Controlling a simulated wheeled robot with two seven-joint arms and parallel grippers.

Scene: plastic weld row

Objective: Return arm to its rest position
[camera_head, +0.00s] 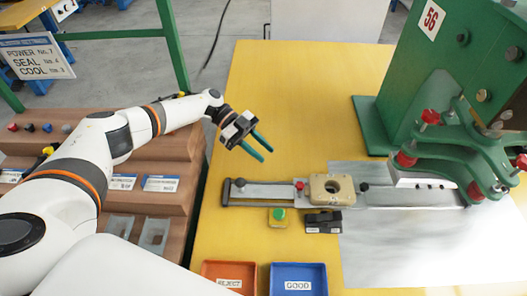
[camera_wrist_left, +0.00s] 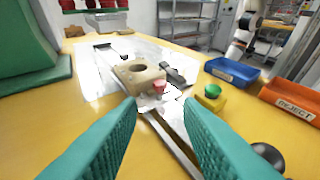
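My left arm comes in from the left in the head view. Its left gripper (camera_head: 257,145) is held above the yellow table (camera_head: 290,85), behind and left of the slide rail (camera_head: 265,190). The two teal fingers are apart with nothing between them. In the left wrist view the open fingers (camera_wrist_left: 160,135) frame the near end of the rail. A beige block with a round hole (camera_head: 325,189) sits on the rail and also shows in the left wrist view (camera_wrist_left: 137,75). My right gripper is in neither view.
A green press (camera_head: 430,75) marked 56 stands at the right. A green button on a yellow box (camera_head: 279,216) is below the rail. Brown stepped shelves (camera_head: 160,165) stand at the left. The table's back is clear.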

